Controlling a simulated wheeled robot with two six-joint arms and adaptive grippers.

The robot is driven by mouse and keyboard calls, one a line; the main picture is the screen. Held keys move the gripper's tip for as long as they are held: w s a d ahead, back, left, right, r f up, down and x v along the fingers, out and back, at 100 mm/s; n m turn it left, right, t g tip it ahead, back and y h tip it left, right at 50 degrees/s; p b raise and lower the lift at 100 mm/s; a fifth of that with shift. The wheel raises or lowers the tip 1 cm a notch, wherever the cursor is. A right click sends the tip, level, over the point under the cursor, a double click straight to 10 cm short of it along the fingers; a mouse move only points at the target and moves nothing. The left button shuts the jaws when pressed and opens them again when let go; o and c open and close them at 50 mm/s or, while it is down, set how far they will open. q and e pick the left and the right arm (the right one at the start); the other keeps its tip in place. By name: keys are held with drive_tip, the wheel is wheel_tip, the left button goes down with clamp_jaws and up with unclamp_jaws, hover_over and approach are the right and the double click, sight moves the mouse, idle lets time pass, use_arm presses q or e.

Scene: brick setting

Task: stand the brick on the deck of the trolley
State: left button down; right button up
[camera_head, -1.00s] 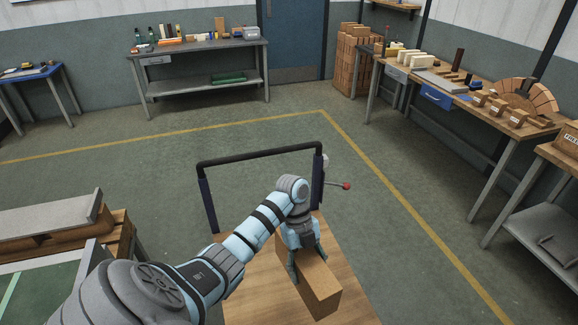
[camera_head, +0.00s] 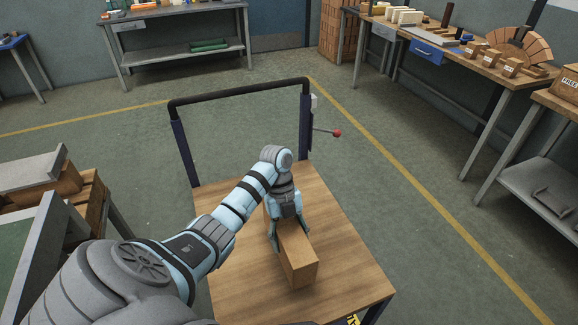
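The brick (camera_head: 298,258) is a long tan block, seen over the wooden deck (camera_head: 346,268) of the trolley, with its long side running from the handle end toward me. My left gripper (camera_head: 289,240) comes down from above with one finger on each long side of the brick and is shut on it. The brick's far end is partly hidden by the gripper. Its underside is hidden, so I cannot tell whether it touches the deck or hangs just above it. My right gripper is not in view.
The trolley's dark handle frame (camera_head: 240,90) rises at the deck's far edge, with a red-knobbed lever (camera_head: 336,133) at its right post. The deck is bare left and right of the brick. A pallet stack (camera_head: 85,205) stands at left; a workbench (camera_head: 480,65) stands at right.

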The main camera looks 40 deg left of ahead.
sight(285, 221)
use_arm(q)
wheel_tip(285, 221, down, 3)
drive_tip(key=shift+f, duration=0.1)
drive_tip(key=c, duration=0.6)
unclamp_jaws()
drive_tip(key=shift+s, duration=0.1)
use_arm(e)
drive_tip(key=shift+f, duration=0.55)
use_arm(q)
drive_tip(key=shift+a+r, duration=0.15)
drive_tip(key=shift+r, duration=0.35)
drive_tip(key=p+v, duration=0.1)
drive_tip(key=v, duration=0.3)
drive_tip(key=shift+r, duration=0.15)
drive_tip(key=p+v, duration=0.5)
drive_tip(key=v, duration=0.2)
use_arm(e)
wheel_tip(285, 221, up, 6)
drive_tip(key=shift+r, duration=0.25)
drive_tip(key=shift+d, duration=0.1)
